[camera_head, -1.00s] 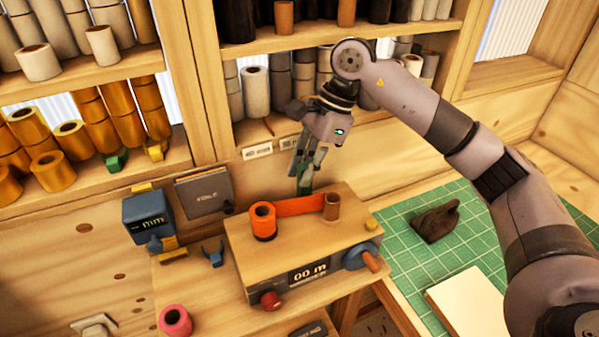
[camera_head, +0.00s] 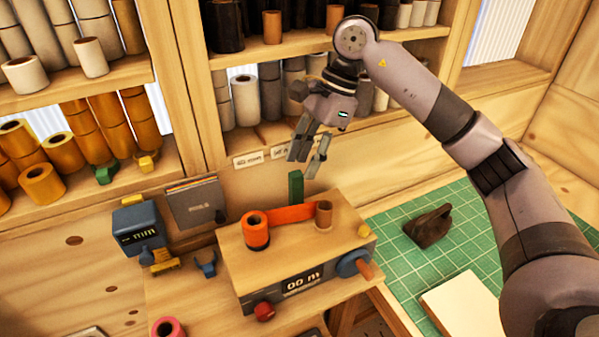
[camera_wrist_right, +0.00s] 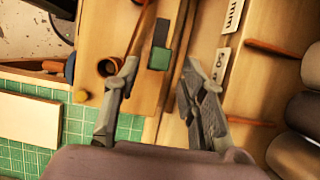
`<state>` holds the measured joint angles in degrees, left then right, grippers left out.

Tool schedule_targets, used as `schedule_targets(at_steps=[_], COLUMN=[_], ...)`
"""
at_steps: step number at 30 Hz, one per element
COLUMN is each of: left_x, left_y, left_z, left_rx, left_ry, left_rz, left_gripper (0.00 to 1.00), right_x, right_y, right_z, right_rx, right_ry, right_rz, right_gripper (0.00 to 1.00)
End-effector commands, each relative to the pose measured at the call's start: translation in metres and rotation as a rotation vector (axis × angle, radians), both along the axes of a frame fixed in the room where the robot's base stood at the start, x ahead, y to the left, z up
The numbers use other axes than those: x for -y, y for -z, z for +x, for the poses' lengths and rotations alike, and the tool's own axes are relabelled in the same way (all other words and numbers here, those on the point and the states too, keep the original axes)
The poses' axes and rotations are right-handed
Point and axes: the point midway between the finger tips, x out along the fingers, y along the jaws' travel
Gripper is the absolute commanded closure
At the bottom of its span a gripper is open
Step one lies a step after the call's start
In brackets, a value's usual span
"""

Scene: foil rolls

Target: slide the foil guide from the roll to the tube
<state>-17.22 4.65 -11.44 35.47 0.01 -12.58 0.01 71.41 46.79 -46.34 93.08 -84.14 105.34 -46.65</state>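The orange foil roll (camera_head: 256,231) stands on the left of the wooden winding box (camera_head: 300,258). An orange foil strip (camera_head: 290,214) runs from it to the brown tube (camera_head: 323,214) on the right. The green foil guide (camera_head: 296,187) stands upright behind the strip, near the tube; its green end (camera_wrist_right: 160,58) also shows in the right wrist view. My right gripper (camera_head: 306,160) is above the guide, apart from it, with its fingers spread and nothing between them. The fingers (camera_wrist_right: 155,85) also look open in the wrist view. My left gripper is not in view.
A blue crank with an orange handle (camera_head: 355,263) and a red knob (camera_head: 264,311) are on the box front. A green cutting mat (camera_head: 455,250) with a dark object (camera_head: 429,226) lies at right. Shelves of rolls stand close behind my gripper.

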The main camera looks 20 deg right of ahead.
Motion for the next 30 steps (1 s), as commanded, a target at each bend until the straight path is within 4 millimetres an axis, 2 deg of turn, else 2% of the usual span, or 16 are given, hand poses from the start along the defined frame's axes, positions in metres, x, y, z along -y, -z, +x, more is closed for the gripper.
schedule_targets(at_steps=[1,6,12,30], left_x=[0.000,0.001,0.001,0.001], left_y=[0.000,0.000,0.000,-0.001], left_z=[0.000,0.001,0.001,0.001], left_rx=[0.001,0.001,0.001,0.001], left_ry=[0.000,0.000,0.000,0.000], left_rz=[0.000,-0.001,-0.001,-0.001], left_gripper=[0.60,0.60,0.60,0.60], right_x=[0.004,0.017,0.026,0.028], right_y=[-0.013,-0.044,-0.065,-0.070], right_z=[0.001,0.001,0.001,0.001], right_rx=[0.005,0.004,0.002,0.000], right_ry=[0.002,0.001,0.001,0.000], right_rz=[0.002,0.002,0.001,0.001], right_gripper=[0.62,0.62,0.62,0.62])
